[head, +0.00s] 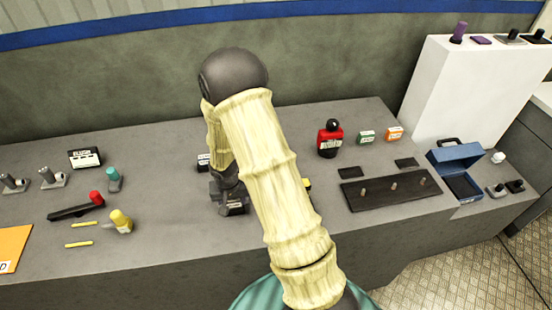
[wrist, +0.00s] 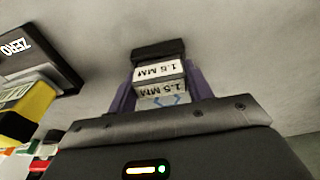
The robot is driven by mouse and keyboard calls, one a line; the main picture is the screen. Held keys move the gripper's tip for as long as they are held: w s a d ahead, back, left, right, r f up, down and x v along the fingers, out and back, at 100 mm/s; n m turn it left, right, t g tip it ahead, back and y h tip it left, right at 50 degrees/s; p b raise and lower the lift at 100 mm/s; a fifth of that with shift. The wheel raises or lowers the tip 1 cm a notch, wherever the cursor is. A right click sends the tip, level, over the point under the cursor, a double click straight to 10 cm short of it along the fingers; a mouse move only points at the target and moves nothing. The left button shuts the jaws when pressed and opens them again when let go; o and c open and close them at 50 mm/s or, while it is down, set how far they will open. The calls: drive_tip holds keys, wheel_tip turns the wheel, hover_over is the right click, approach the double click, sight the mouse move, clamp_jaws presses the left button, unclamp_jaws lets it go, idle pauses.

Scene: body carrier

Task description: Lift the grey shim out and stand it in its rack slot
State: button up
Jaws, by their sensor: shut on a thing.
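My gripper (wrist: 161,94) is shut in the wrist view, its purple fingers on either side of a light-grey piece, the grey shim (wrist: 162,99). Two white labels reading "1.5 MM" show there, one above the other, with a dark block (wrist: 158,50) just beyond. I cannot tell whether the shim is clear of that block. In the head view my gripper (head: 228,200) is low over the bench, left of my forearm, and the shim cannot be made out. No rack slot is clearly identifiable; my arm hides part of the bench.
A block marked ZERO (wrist: 38,48) and a yellow block (wrist: 25,112) are close on the left in the wrist view. On the bench stand a dark pegged board (head: 390,205), a red bottle (head: 329,142) and a blue open box (head: 460,160).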

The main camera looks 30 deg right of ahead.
drive_tip(key=shift+r+p, duration=1.8)
drive_tip(key=shift+r, duration=0.55)
drive_tip(key=shift+f, duration=0.1)
